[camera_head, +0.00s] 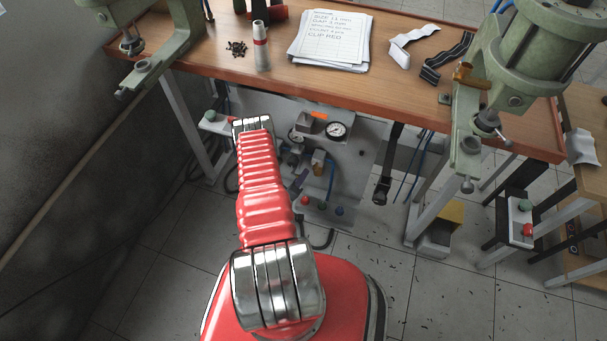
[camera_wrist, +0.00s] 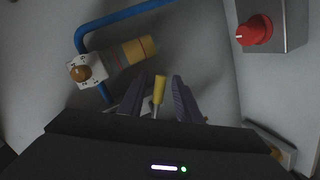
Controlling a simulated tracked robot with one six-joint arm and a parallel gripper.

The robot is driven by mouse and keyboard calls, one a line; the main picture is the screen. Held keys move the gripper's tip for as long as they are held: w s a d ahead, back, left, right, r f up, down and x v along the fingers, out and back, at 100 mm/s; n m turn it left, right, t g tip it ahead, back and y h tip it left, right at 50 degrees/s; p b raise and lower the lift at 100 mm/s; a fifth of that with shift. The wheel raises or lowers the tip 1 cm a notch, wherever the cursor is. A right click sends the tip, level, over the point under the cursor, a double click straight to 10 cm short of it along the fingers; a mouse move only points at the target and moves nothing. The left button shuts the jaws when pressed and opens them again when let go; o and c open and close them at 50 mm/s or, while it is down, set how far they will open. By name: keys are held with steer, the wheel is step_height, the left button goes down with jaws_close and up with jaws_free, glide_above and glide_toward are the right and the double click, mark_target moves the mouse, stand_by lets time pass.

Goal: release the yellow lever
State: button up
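In the wrist view a slim yellow lever (camera_wrist: 159,90) stands upright between the two dark purple fingers of my gripper (camera_wrist: 158,97). The fingers are apart, and a narrow gap shows on each side of the lever. The lower end of the lever is hidden behind the dark gripper body. My red arm covers part of the panel (camera_head: 362,115) under the bench.
The wrist view shows a brass knob (camera_wrist: 80,72) on a white dial plate, a blue hose (camera_wrist: 125,14) and a red knob (camera_wrist: 254,31) on a grey box. In the head view a pressure gauge (camera_head: 337,130) sits on the panel below the wooden bench top (camera_head: 400,92).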

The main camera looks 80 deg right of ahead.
steer(key=v, duration=1)
steer(key=shift+a, duration=0.15)
stand_by(0.4)
